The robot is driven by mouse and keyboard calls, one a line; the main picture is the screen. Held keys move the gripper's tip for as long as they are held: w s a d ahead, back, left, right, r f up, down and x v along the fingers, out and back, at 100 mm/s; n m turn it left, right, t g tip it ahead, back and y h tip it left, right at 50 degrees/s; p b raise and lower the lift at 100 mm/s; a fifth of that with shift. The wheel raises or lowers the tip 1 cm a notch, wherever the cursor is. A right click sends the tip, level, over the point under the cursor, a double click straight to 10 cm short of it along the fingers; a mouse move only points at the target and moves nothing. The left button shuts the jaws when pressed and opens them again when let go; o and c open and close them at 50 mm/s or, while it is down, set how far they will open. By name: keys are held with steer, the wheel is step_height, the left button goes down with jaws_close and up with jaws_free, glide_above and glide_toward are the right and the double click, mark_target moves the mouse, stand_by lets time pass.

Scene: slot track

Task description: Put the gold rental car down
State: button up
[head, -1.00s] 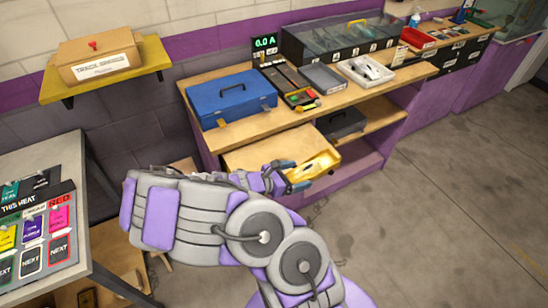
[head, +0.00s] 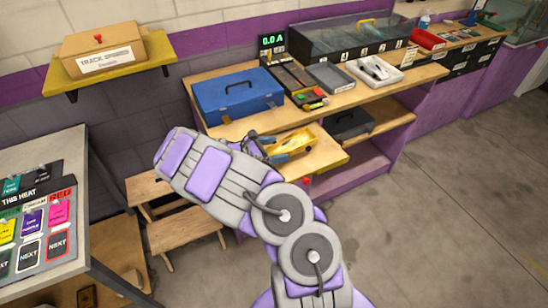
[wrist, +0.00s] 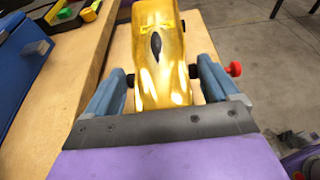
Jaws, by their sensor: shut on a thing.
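The gold rental car (head: 290,145) is a glossy yellow-gold slot car with a dark cockpit spot. My gripper (head: 266,147) is shut on it. In the wrist view, the two blue-grey fingers of my gripper (wrist: 163,80) hold the sides of the gold car (wrist: 159,45), which points away from me. The car is over the pale wooden pull-out board (head: 328,155) at the bench front. I cannot tell if it touches the board. My arm hides part of the board.
A blue case (head: 240,96) sits on the bench behind the car. A red knob (head: 307,180) sticks out at the board's front edge. Grey trays and a small meter (head: 271,42) are further back. A wooden step stool (head: 185,232) stands on the floor at left.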

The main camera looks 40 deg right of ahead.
step_height(320, 180, down, 4)
steer(key=shift+r+b, duration=0.15)
steer(key=shift+b, duration=0.65)
steer(key=shift+r, duration=0.1)
steer(key=o, duration=0.9)
